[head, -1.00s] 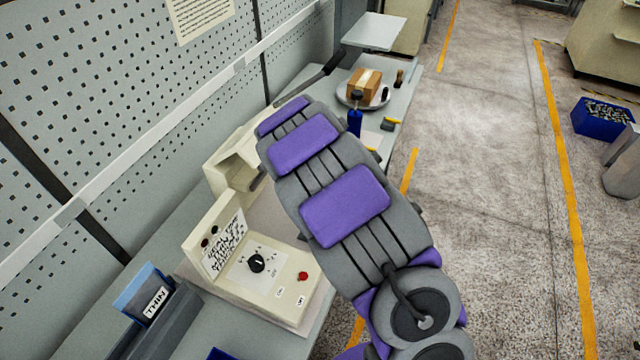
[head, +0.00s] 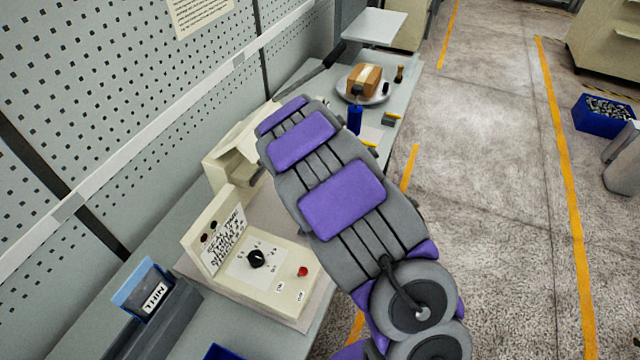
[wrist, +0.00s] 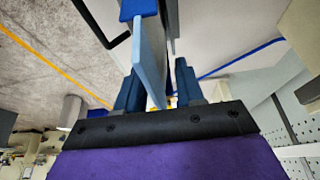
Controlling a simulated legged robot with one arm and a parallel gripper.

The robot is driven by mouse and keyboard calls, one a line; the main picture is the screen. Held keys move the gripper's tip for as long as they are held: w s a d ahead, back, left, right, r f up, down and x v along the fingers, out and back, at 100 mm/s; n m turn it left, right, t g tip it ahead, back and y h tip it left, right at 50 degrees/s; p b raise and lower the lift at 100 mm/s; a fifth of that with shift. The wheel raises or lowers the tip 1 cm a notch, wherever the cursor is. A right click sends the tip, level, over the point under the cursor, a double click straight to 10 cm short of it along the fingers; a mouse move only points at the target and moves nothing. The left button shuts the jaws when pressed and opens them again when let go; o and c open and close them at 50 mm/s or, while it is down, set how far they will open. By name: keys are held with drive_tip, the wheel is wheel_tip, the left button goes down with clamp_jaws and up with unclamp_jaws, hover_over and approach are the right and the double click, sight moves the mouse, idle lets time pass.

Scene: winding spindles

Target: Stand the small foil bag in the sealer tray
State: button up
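My gripper (wrist: 160,88) shows in the wrist view with its two dark blue fingers apart. A light blue flat piece (wrist: 150,60), seen nearly edge-on, stands between them close to the left finger; a gap shows between it and the right finger. I cannot tell if it is the foil bag. In the head view my arm hides the gripper. A cream machine with a dial, red button and sign (head: 250,262) stands on the bench. A second cream machine (head: 225,172) behind it is partly hidden by my arm. I cannot make out the sealer tray.
A grey holder with a blue item labelled THIN (head: 150,290) is at the lower left. A blue bottle (head: 355,118) and a plate with a brown box (head: 366,80) stand farther along the bench. A pegboard wall (head: 110,110) runs behind. The floor right of the bench is open.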

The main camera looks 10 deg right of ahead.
drive_tip(key=o, duration=0.4)
drive_tip(key=p+v, duration=0.1)
drive_tip(key=v, duration=1.6)
drive_tip(key=shift+a+r, duration=0.15)
drive_tip(key=s+d+r+n+g+b, duration=0.1)
drive_tip(key=s+d, duration=0.1)
drive_tip(key=s, duration=0.6)
drive_tip(key=s+d+r+n+g+b, duration=0.1)
drive_tip(key=s+d+r, duration=0.15)
drive_tip(key=s, duration=0.55)
drive_tip(key=s+f+n+g+y, duration=0.1)
drive_tip(key=s, duration=0.6)
drive_tip(key=s+f+n+g+b, duration=0.1)
drive_tip(key=s+n, duration=0.1)
drive_tip(key=s, duration=0.5)
drive_tip(key=s+a+f+n+g+y+b, duration=0.1)
drive_tip(key=s+n, duration=0.1)
drive_tip(key=s, duration=0.6)
drive_tip(key=shift+f+y, duration=0.15)
drive_tip(key=shift+y, duration=0.15)
